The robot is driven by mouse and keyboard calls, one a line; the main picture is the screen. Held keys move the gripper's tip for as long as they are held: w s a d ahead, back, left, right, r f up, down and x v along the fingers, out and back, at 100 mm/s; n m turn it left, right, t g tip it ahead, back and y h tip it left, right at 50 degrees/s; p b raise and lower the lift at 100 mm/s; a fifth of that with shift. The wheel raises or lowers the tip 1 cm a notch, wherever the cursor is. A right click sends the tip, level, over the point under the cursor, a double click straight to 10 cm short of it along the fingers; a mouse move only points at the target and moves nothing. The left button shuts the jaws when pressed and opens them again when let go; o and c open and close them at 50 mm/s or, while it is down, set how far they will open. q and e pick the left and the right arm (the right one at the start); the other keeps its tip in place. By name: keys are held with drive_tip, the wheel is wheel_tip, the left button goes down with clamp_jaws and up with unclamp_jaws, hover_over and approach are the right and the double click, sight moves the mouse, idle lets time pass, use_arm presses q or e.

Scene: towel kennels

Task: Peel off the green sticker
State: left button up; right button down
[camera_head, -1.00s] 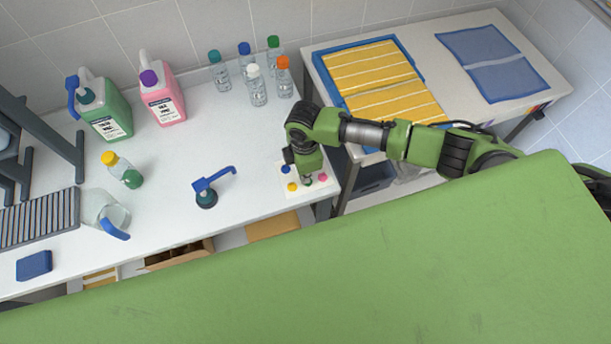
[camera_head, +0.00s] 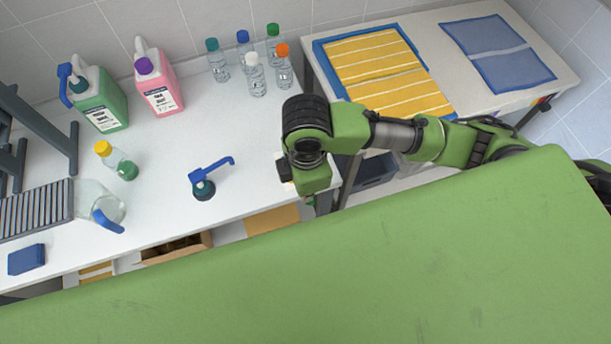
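My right gripper (camera_head: 310,199) is at the front right corner of the white table, with its arm coming in from the right. The wrist covers most of the white sticker sheet, and only a small edge (camera_head: 278,156) shows beside it. The stickers, the green one included, are hidden or too small to make out. A small dark green bit shows just under the wrist; I cannot tell whether it is a fingertip or a sticker. The fingers are too hidden to tell open from shut. My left gripper is out of view.
Several small capped bottles (camera_head: 257,80) and green (camera_head: 103,107) and pink (camera_head: 160,97) jugs stand behind. A side table (camera_head: 435,40) holds yellow (camera_head: 385,75) and blue (camera_head: 500,55) towels. The table's middle is clear.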

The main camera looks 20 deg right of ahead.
drive_tip(key=r+p, duration=0.1)
drive_tip(key=s+r+p, duration=0.1)
drive_tip(key=r+p, duration=0.2)
drive_tip(key=p, duration=0.1)
drive_tip(key=shift+s+a+r, duration=0.25)
drive_tip(key=shift+s+r, duration=0.1)
idle(0.4)
drive_tip(key=shift+w, duration=0.1)
